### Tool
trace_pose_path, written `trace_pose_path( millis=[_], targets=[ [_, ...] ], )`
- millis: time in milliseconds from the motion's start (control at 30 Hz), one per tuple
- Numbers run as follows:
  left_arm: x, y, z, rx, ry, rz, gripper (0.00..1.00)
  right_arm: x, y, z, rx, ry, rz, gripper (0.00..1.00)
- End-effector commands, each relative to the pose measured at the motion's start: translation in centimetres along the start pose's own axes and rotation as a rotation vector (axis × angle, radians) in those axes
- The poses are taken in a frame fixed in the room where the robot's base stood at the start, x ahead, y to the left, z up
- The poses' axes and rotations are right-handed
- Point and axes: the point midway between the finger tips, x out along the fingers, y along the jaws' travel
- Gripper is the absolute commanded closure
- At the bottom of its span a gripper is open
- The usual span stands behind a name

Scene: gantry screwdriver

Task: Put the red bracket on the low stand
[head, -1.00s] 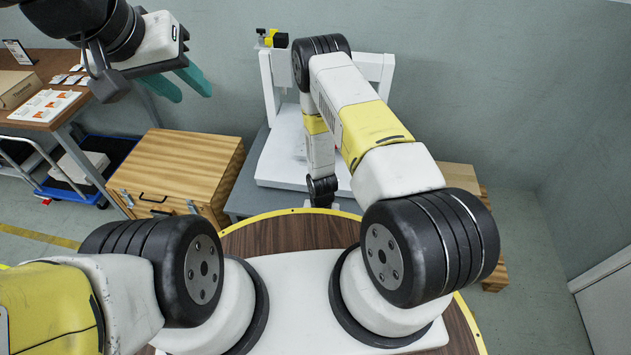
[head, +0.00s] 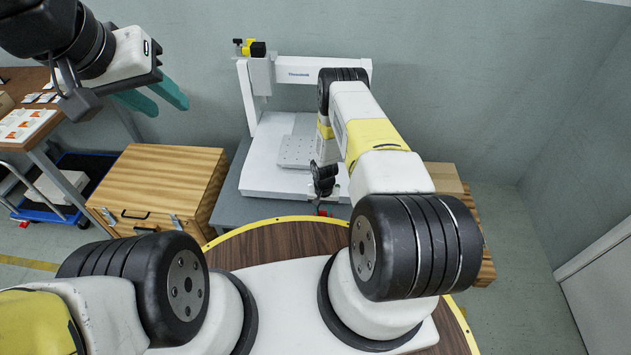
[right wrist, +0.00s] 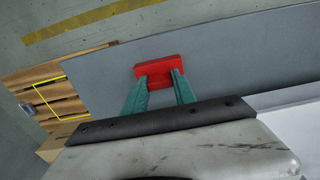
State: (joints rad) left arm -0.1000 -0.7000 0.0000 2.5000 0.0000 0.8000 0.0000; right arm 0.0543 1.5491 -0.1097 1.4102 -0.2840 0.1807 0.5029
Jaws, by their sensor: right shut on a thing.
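The red bracket (right wrist: 158,71) is a small red block between the teal fingertips of my right gripper (right wrist: 160,80) in the right wrist view, and that gripper is shut on it. In the head view a sliver of the red bracket (head: 323,212) shows below my right wrist, in front of the gantry base. A low slatted wooden stand (right wrist: 45,96) with a yellow square outline lies to the left in the right wrist view. It also shows in the head view (head: 484,235), partly hidden by my right arm. My left gripper (head: 160,100) is open and empty at the upper left.
A white gantry machine (head: 262,165) stands on a grey table (head: 240,212) at the back. A wooden cabinet (head: 160,185) is left of it. Further left are a blue cart (head: 75,205) and a desk with cards. Open floor lies at the right.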

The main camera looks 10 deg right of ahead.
Motion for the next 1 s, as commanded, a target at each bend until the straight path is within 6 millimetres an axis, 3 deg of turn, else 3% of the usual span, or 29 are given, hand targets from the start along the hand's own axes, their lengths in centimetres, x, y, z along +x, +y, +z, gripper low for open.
trace_pose_path(
  millis=[367, 400, 500, 833, 1000],
  targets=[
    [0.0, 0.0, 0.0, 0.0, 0.0, 0.0, 0.64, 0.4, 0.0, 0.0, 0.0, 0.0, 0.0, 1.0],
    [0.0, 0.0, 0.0, 0.0, 0.0, 0.0, 0.64, 0.4, 0.0, 0.0, 0.0, 0.0, 0.0, 0.6],
    [0.0, 0.0, 0.0, 0.0, 0.0, 0.0, 0.64, 0.3, 0.0, 0.0, 0.0, 0.0, 0.0, 0.46],
    [0.0, 0.0, 0.0, 0.0, 0.0, 0.0, 0.64, 0.1, 0.0, 0.0, 0.001, 0.001, 0.0, 0.46],
    [0.0, 0.0, 0.0, 0.0, 0.0, 0.0, 0.64, -2.1, 0.0, -0.1, 0.0, 0.002, 0.0, 0.46]
  ],
)
